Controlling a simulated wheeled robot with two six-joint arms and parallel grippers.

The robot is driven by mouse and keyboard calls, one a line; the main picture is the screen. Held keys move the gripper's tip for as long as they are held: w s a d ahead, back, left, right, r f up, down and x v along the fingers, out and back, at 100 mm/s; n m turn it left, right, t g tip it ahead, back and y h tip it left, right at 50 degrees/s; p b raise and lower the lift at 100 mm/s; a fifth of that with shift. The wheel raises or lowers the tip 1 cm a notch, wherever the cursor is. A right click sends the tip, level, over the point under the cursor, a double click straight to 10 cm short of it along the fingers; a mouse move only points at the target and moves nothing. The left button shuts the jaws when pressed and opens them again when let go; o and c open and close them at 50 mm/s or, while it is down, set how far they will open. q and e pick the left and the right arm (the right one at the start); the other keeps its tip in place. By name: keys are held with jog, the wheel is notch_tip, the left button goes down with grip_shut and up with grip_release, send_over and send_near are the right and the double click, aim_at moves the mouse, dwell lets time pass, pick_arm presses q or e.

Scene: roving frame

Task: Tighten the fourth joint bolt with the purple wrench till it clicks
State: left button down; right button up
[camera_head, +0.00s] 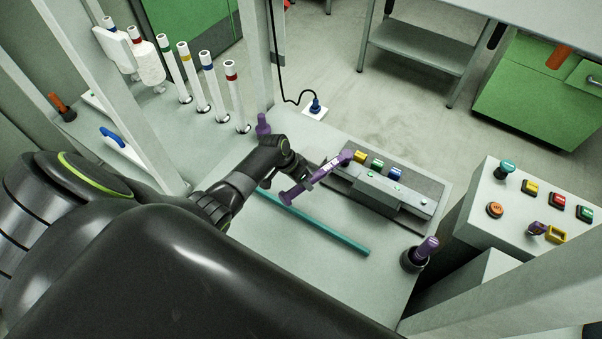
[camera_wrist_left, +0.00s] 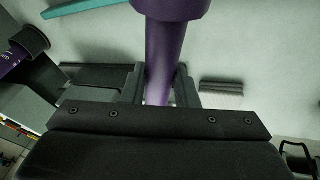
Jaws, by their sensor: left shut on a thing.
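My left gripper (camera_head: 290,167) is shut on the purple wrench (camera_head: 296,191), with the handle running between its fingers. In the left wrist view the purple handle (camera_wrist_left: 165,50) passes between the fingers (camera_wrist_left: 160,88). The wrench's far end reaches the left end of a dark joint block (camera_head: 425,184) with a grey front. Yellow (camera_head: 361,156), green and blue coloured caps stand in a row on the block. Whether the wrench head sits on a bolt there, or just above it, I cannot tell. My right gripper is not in view.
A teal rod (camera_head: 325,229) lies on the bench in front of the wrench. A purple-handled tool (camera_head: 427,247) stands in a dark cup near the bench's right edge. Another purple piece (camera_head: 263,125) stands behind my gripper. A button box (camera_head: 480,228) is at right; coloured tubes stand at upper left.

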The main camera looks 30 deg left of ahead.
pick_arm(q)
jog(key=shift+d, duration=0.15)
jog(key=shift+r, duration=2.5)
